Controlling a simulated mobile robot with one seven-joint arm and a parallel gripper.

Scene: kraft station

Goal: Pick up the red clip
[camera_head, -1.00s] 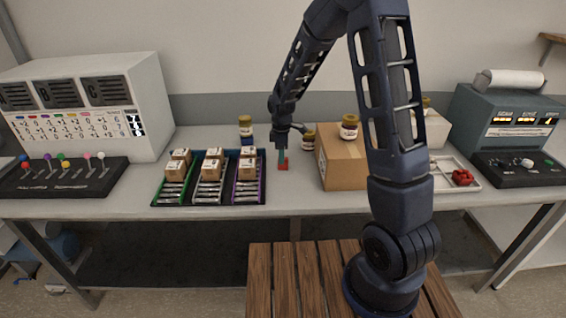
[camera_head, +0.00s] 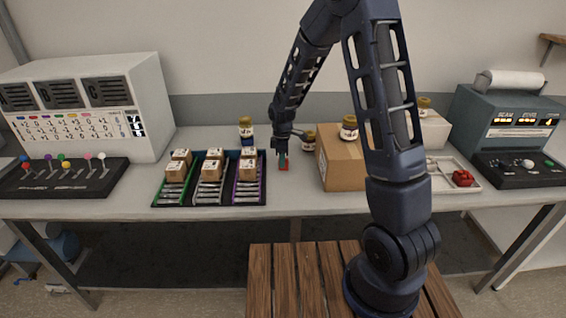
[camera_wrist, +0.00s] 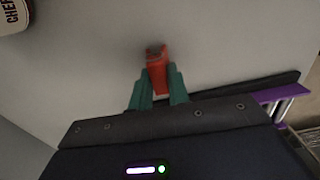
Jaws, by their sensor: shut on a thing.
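The red clip (camera_wrist: 157,72) shows in the wrist view between the two green fingertips of my gripper (camera_wrist: 158,88). Its far end reaches past the fingertips over the pale table top. In the head view a small part of the red clip (camera_head: 284,168) shows at the tips of my gripper (camera_head: 283,160), which points down just right of the sorting tray. My gripper is shut on the clip. From these views I cannot tell whether the clip touches the table.
A black tray (camera_head: 160,204) with several small boxes stands left of my gripper. A cardboard box (camera_head: 341,170) with a jar (camera_head: 348,128) on top stands to the right. More jars (camera_head: 246,132) stand behind. A white tray (camera_head: 447,187) holds a red object (camera_head: 463,178).

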